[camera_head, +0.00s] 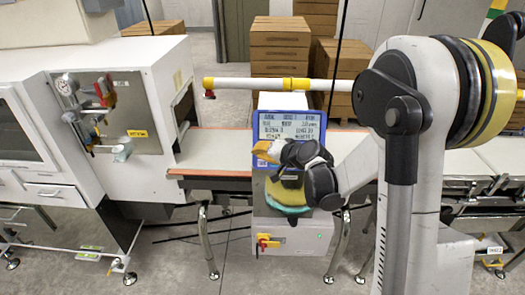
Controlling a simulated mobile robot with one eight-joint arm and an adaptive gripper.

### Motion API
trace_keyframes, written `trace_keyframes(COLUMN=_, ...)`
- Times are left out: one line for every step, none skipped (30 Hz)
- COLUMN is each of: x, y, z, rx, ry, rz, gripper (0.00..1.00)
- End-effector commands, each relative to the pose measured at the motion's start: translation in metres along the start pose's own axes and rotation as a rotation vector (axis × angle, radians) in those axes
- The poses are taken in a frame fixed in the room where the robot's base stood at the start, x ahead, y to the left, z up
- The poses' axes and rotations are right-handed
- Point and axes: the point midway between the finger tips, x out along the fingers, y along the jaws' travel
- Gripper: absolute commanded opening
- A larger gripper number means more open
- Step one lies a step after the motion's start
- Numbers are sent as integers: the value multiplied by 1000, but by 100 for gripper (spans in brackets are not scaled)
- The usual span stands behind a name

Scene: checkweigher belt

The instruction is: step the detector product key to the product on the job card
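My gripper (300,154) is a dark shape in front of the panel's lower part. It overlaps the panel in this view, and I cannot tell whether it touches it. Its fingers are not clear, so open or shut cannot be told. My gripper and wrist hide the lower panel, where keys may be. I cannot pick out the product key or the job card.
A conveyor belt (222,143) runs behind my arm. A white machine (150,60) with a gauge and valve panel stands left. A white bar with yellow ends (260,84) crosses above the panel. Wooden crates (280,48) are stacked behind. A red-and-yellow switch (264,243) sits below on the cabinet.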

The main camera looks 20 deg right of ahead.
Motion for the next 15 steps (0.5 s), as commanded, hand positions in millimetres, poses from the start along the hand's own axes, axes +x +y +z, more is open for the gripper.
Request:
trace_keyframes(x=0, y=0, z=0, rx=0, ry=0, rz=0, gripper=0)
trace_keyframes(x=0, y=0, z=0, rx=0, ry=0, rz=0, gripper=0)
trace_keyframes(x=0, y=0, z=0, rx=0, ry=0, rz=0, gripper=0)
trace_keyframes(x=0, y=0, z=0, rx=0, ry=0, rz=0, gripper=0)
trace_keyframes(x=0, y=0, z=0, rx=0, ry=0, rz=0, gripper=0)
trace_keyframes(x=0, y=0, z=0, rx=0, ry=0, rz=0, gripper=0)
trace_keyframes(x=0, y=0, z=0, rx=0, ry=0, rz=0, gripper=0)
trace_keyframes(x=0, y=0, z=0, rx=0, ry=0, rz=0, gripper=0)
trace_keyframes(x=1, y=1, z=0, rx=0, ry=0, rz=0, gripper=0)
trace_keyframes(x=2, y=1, z=0, rx=0, ry=0, rz=0, gripper=0)
trace_keyframes(x=2, y=2, z=-1, rx=0, ry=0, rz=0, gripper=0)
trace_keyframes(x=4, y=3, z=-1, rx=0, ry=0, rz=0, gripper=0)
trace_keyframes(x=5, y=3, z=-2, rx=0, ry=0, rz=0, gripper=0)
trace_keyframes(x=6, y=4, z=-2, rx=0, ry=0, rz=0, gripper=0)
trace_keyframes(x=6, y=4, z=-2, rx=0, ry=0, rz=0, gripper=0)
